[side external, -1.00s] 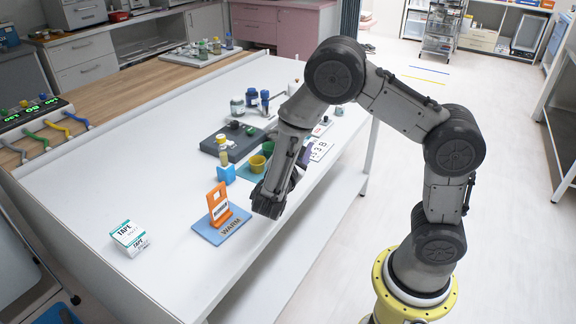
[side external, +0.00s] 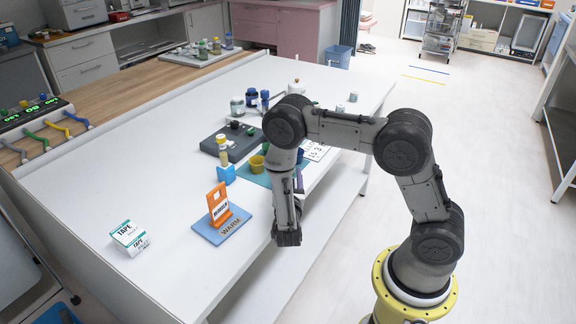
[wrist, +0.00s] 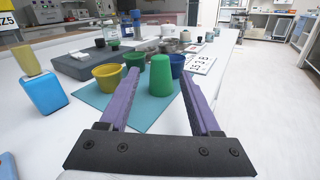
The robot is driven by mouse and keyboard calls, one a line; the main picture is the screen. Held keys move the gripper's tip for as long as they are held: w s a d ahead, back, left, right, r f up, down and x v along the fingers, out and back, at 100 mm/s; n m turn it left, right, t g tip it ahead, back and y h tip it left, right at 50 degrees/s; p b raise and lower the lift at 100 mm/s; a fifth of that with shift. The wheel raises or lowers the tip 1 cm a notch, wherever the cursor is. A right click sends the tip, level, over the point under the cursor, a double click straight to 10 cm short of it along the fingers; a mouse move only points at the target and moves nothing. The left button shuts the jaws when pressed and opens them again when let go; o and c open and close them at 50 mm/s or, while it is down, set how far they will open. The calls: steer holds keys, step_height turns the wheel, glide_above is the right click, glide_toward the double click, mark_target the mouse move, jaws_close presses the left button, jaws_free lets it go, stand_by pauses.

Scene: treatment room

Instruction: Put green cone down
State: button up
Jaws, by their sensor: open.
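The green cone (wrist: 160,76) stands with its narrow end up on the teal mat (wrist: 98,99) in the wrist view. My gripper (wrist: 159,73) is open, with its two purple fingers apart. The cone shows between the fingertips, with no visible contact. Its distance from the fingers is hard to judge. In the side view my arm hides most of that part of the teal mat (side external: 249,174), and I cannot make out the cone clearly.
A yellow cup (wrist: 107,77), a green cup (wrist: 134,61) and a blue cup (wrist: 177,65) stand around the cone. A blue block (wrist: 45,94) is at left. An orange stand (side external: 217,205) sits on a blue pad (side external: 211,235).

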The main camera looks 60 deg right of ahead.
steer(key=shift+x, duration=3)
steer(key=shift+w+a+f, duration=0.1)
steer(key=shift+w+a, duration=0.05)
jaws_close()
